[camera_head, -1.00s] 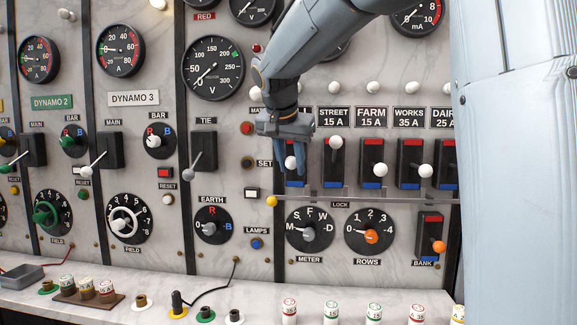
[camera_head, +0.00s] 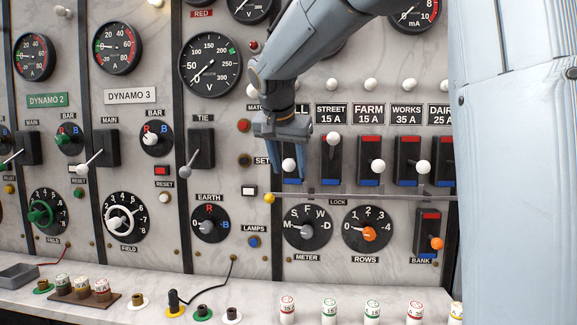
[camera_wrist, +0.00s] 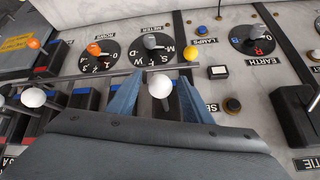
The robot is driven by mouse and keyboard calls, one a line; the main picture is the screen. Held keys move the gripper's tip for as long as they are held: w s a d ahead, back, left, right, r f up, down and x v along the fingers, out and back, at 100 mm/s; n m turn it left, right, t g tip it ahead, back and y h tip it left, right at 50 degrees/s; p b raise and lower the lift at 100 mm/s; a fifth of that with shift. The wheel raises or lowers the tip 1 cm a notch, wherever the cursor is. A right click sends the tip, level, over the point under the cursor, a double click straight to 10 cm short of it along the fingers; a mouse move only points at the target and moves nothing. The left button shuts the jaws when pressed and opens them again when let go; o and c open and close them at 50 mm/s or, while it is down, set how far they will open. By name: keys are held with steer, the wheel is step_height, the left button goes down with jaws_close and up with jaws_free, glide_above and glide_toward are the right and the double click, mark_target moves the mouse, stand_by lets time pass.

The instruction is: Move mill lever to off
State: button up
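The mill lever has a white knob (camera_head: 289,165) that sits low on its switch, about level with the farm knob. Its label is mostly hidden behind my gripper (camera_head: 287,170); only the end "LL" shows. My gripper points down at the panel with one finger on each side of the knob. In the wrist view the white knob (camera_wrist: 160,85) lies between the two blue fingers of my gripper (camera_wrist: 161,74), with a small gap seeming to remain on each side. The fingers are apart. The lever's stem and most of its backing are hidden.
To the right, the street lever (camera_head: 333,139) is up, while the farm (camera_head: 377,167) and works (camera_head: 423,167) levers are down. A lock rail (camera_head: 350,196) with a yellow knob (camera_head: 269,198) runs just below. The meter dial (camera_head: 308,228) sits under that.

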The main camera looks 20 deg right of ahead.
steer(key=shift+r, duration=0.1)
steer(key=b+v, duration=0.1)
steer(key=v, duration=0.6)
steer(key=shift+s+a+r, duration=0.15)
steer(key=shift+s+r, duration=0.05)
step_height(320, 180, down, 17)
steer(key=s+a+n+g+y, duration=0.1)
steer(key=s+a+n+g, duration=0.1)
steer(key=a+n, duration=0.15)
steer(key=s+a+f+n+g+y, duration=0.1)
steer(key=s+f+n, duration=0.1)
steer(key=s+f, duration=0.8)
steer(key=s+a+f+n+g+y, duration=0.2)
steer(key=s+f, duration=0.9)
steer(key=f, duration=0.6)
steer(key=shift+n+g, duration=0.3)
steer(key=shift+n, duration=0.45)
steer(key=shift+a+f, duration=0.1)
steer(key=shift+f, duration=0.05)
